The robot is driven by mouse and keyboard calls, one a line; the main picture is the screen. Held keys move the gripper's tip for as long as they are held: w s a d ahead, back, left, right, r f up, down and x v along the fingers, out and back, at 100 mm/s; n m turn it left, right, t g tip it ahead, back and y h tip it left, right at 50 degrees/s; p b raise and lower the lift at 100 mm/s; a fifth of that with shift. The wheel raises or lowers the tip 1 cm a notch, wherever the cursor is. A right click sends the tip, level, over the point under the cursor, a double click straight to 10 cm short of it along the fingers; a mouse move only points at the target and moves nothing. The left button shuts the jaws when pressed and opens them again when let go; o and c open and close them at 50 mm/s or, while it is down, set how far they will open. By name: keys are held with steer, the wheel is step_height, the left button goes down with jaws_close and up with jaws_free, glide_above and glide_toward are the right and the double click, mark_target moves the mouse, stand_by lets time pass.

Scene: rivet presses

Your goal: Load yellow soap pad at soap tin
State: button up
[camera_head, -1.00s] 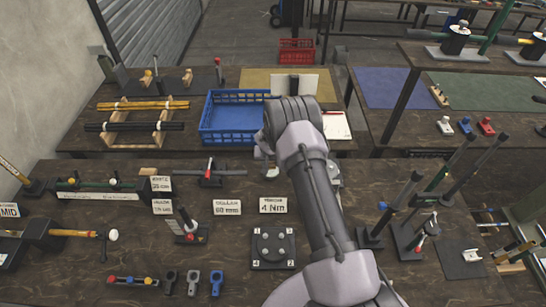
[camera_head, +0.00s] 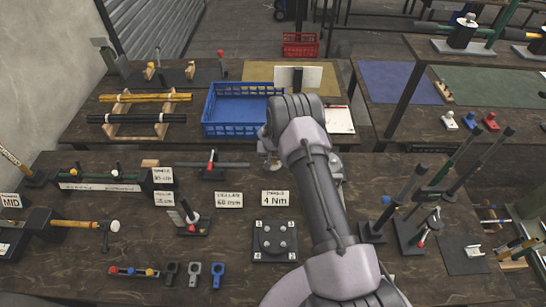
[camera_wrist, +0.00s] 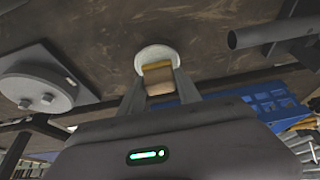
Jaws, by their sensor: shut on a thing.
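My gripper (camera_wrist: 160,85) is shut on the yellow soap pad (camera_wrist: 158,76), a small yellow-tan block between its two fingers in the wrist view. Just beyond the pad is a round white dish, likely the soap tin (camera_wrist: 151,55). The pad overlaps the dish in this view, and I cannot tell whether they touch. In the head view my arm hides most of the gripper and the pad. A small pale thing (camera_head: 270,167) shows beside the arm's end, too small to make out.
A blue crate (camera_head: 207,116) stands on the bench behind. A plate with numbered corners (camera_head: 262,252) and a "4 Nm" sign (camera_head: 276,197) are in front of the arm's end. Upright tools (camera_head: 380,215) stand to the right. A dark tube (camera_wrist: 250,38) shows in the wrist view.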

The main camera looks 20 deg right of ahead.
steer(key=shift+s+f+b, duration=0.1)
steer(key=shift+f+b, duration=0.4)
steer(key=shift+b, duration=0.45)
stand_by(1.7)
steer(key=shift+r+p, duration=1.4)
steer(key=shift+r, duration=2.15)
steer(key=shift+f, duration=0.1)
